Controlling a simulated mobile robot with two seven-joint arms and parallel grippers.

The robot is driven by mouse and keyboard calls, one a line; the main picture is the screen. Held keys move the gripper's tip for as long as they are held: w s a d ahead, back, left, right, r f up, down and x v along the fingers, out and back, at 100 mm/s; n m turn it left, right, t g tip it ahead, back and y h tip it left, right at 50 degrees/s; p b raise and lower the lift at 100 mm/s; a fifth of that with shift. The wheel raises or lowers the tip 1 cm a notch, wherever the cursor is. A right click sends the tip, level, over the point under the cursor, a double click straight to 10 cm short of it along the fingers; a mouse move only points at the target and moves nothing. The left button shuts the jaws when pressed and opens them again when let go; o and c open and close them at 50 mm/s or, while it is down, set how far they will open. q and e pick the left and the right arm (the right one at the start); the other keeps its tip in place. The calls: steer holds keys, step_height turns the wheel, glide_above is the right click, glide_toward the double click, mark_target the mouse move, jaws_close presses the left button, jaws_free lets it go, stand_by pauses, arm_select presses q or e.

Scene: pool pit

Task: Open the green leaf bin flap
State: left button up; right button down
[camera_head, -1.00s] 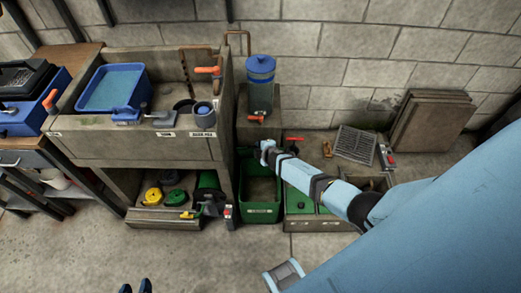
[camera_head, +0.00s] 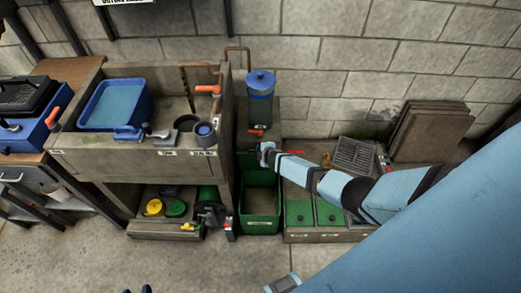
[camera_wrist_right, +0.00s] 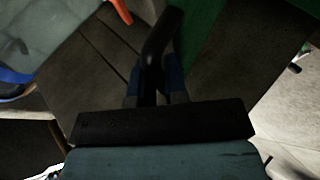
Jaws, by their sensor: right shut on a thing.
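The green leaf bin (camera_head: 260,224) stands on the floor right of the sink bench, with its dark inside showing from above. A green panel, seemingly its flap (camera_head: 246,161), stands raised at the back of the bin, partly hidden by my gripper. My right gripper (camera_head: 264,152) is at the bin's back upper edge. In the right wrist view it is shut on a dark bar (camera_wrist_right: 156,45), seemingly the flap's handle, beside a green surface (camera_wrist_right: 203,32). My left gripper (camera_head: 136,289) just shows at the bottom edge, its fingertips apart and empty.
The sink bench (camera_head: 190,160) stands close at the bin's left. A blue-lidded canister (camera_head: 260,95) is behind the bin. Low boxes with green lids (camera_head: 299,212) sit at its right, under my right arm. Floor in front is clear.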

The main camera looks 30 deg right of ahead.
steer(key=shift+w+d+r+p, duration=0.15)
steer(key=shift+w+d+p, duration=0.15)
steer(key=shift+w, duration=0.15)
steer(key=c, duration=1.2)
jaws_free()
steer(key=shift+o, duration=0.2)
steer(key=shift+s, duration=0.15)
steer(key=shift+s, duration=0.1)
